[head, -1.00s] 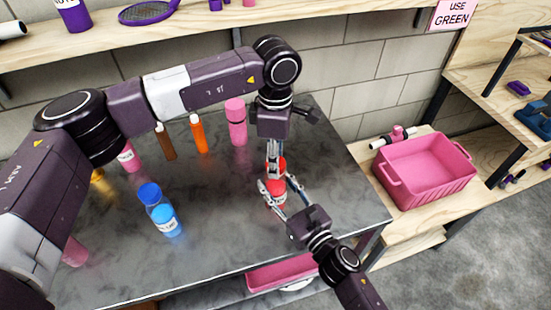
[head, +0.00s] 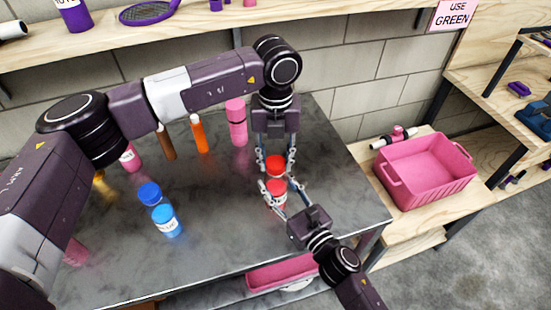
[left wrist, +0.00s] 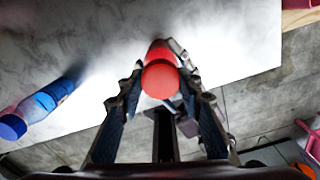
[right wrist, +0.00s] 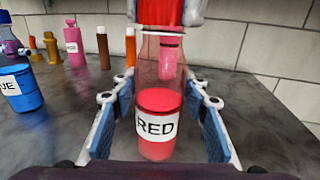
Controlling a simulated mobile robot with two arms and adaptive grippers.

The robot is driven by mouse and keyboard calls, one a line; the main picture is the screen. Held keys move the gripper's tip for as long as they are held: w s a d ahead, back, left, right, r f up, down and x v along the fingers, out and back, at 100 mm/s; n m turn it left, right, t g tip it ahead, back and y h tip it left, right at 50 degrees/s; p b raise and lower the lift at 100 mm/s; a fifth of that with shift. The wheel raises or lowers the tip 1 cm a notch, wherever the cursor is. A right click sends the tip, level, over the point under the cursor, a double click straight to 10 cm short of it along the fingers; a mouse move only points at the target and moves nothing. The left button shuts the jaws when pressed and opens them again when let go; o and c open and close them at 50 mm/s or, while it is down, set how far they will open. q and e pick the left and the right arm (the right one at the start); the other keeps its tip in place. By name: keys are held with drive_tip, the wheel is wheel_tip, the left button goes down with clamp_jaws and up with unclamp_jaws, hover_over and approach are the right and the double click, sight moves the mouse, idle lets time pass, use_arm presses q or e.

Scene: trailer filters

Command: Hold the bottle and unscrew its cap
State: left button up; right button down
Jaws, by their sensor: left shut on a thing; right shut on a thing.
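The bottle (right wrist: 157,123) is clear, with red contents and a label reading RED, and stands upright near the table's right side. Its red cap (head: 276,163) is at the top of the neck; whether it is loose cannot be told. My left gripper (head: 275,165) comes from above with one finger on each side of the cap, shut on it. In the left wrist view the cap (left wrist: 160,78) lies between the fingers. My right gripper (head: 275,202) comes from the front right and is shut on the bottle's body, one finger on each side.
A blue bottle (head: 165,222) stands left on the grey table (head: 225,240). Pink (head: 237,125), orange (head: 199,137) and brown (head: 165,145) containers stand at the back. A pink bin (head: 428,180) is on the wooden bench to the right. The table's front middle is clear.

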sight(275, 162)
use_arm(q)
drive_tip(key=n, duration=0.6)
drive_tip(key=shift+w+n, duration=0.1)
drive_tip(key=shift+n, duration=0.3)
use_arm(e)
drive_tip(key=shift+r, duration=0.1)
use_arm(q)
drive_tip(key=n, duration=0.6)
drive_tip(key=shift+r, duration=0.1)
drive_tip(key=shift+r, duration=0.15)
drive_tip(key=shift+r, duration=0.95)
drive_tip(key=shift+r, duration=2)
use_arm(e)
drive_tip(key=c, duration=1)
unclamp_jaws()
drive_tip(key=shift+c, duration=0.2)
